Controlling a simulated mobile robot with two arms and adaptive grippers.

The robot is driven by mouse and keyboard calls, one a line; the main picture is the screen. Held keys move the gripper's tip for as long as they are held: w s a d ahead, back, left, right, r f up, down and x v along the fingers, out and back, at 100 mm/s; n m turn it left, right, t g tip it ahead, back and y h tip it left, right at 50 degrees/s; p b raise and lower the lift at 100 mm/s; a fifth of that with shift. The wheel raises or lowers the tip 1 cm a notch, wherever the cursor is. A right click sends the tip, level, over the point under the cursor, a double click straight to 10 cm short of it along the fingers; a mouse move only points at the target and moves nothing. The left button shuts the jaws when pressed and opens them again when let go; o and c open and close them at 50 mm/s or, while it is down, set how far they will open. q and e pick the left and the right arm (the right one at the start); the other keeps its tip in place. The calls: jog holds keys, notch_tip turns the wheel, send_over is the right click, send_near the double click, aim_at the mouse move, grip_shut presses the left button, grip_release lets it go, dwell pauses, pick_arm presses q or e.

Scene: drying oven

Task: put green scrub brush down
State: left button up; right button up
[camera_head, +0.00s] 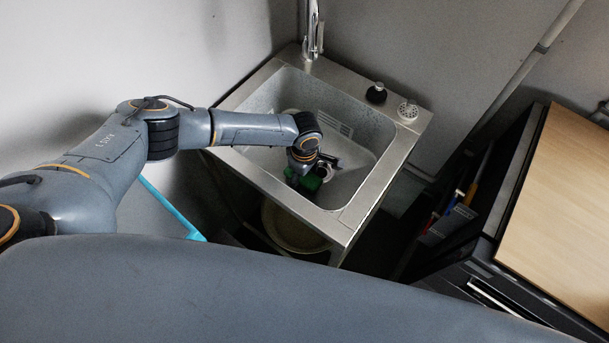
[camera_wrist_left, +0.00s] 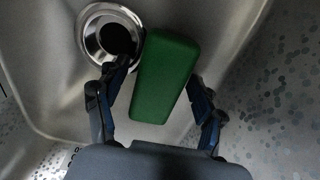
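The green scrub brush (camera_wrist_left: 165,75) shows as a green block in the left wrist view, tilted a little to the right. It is inside the sink (camera_head: 376,187), and parts of its green (camera_head: 311,182) show under my left gripper in the head view. My left gripper (camera_wrist_left: 158,72) reaches down into the sink with one finger on each side of the brush. The right fingertip is close against the brush's edge. A narrow gap seems to show at the left fingertip, so firm contact is unclear. The brush's underside is hidden. My right gripper is in neither view.
The round metal drain (camera_wrist_left: 108,35) is just left of the brush. The faucet (camera_head: 312,38) stands at the back of the sink. A black knob (camera_head: 377,93) and a white perforated cap (camera_head: 408,111) sit on the rim. A wooden-topped cabinet (camera_head: 560,200) stands at right.

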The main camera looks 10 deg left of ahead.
pick_arm(q)
notch_tip(320, 180, up, 12)
jog(key=shift+r, duration=0.2)
dwell(0.4)
dwell(0.5)
